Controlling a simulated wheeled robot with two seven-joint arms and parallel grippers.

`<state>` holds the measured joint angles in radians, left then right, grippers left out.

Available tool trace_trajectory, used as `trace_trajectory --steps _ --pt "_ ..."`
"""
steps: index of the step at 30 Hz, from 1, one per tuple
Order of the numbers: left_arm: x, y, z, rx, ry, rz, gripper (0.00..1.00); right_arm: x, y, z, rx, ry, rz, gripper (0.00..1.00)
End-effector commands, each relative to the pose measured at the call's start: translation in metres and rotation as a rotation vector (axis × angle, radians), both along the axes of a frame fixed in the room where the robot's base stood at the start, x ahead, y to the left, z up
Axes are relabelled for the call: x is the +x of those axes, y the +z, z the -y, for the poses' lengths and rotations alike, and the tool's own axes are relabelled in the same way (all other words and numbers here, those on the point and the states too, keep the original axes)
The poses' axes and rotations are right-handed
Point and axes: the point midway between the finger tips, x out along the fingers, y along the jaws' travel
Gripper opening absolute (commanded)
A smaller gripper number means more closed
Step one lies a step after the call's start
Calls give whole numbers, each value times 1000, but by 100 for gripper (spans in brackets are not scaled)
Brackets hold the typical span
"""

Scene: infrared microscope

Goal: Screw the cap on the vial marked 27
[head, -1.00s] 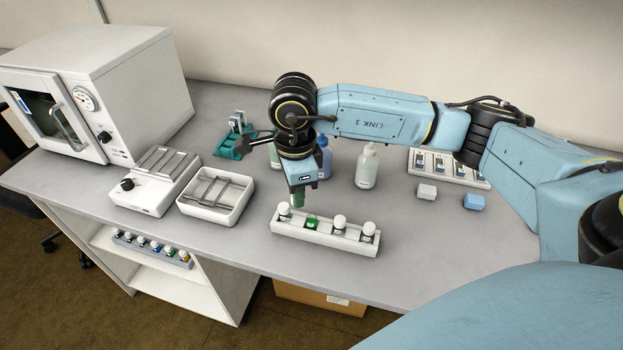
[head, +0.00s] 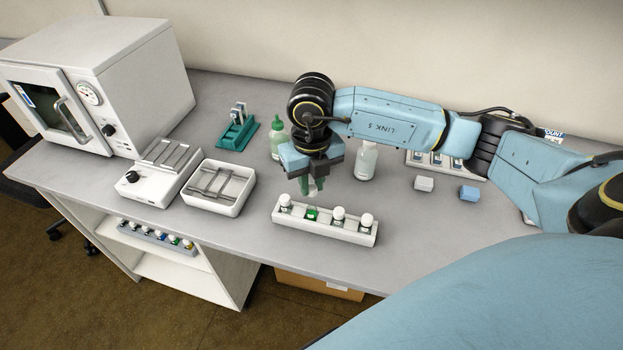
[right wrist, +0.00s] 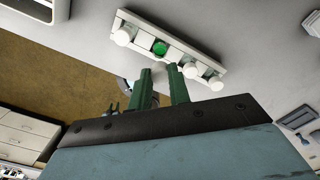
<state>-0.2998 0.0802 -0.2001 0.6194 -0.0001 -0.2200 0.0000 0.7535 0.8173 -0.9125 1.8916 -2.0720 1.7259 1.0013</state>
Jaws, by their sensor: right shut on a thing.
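A white rack (head: 326,229) stands near the front of the bench with several vials in a row. The other vials in the rack wear white caps. No number is readable on any vial. My left gripper is out of view.
A white tray (head: 207,205) and a small white device (head: 133,190) stand left of the rack. A green stand (head: 238,134), a green-capped bottle (head: 278,140) and a white bottle (head: 366,163) stand behind. Two small blocks lie right. Bench around the rack is clear.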

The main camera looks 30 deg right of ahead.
Motion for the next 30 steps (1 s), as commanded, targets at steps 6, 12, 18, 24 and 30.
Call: trace_trajectory --steps 6,12,18,24,30 --pt "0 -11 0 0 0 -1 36 -1 -17 0 0 3 -2 0" --pt "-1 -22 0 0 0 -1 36 -1 -33 -1 0 4 -2 0" --pt "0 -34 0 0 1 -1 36 0 -47 -1 0 4 -1 0" --pt "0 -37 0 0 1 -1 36 0 -51 -1 1 4 -1 0" --pt "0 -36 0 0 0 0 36 0 -50 -1 1 4 -1 0"
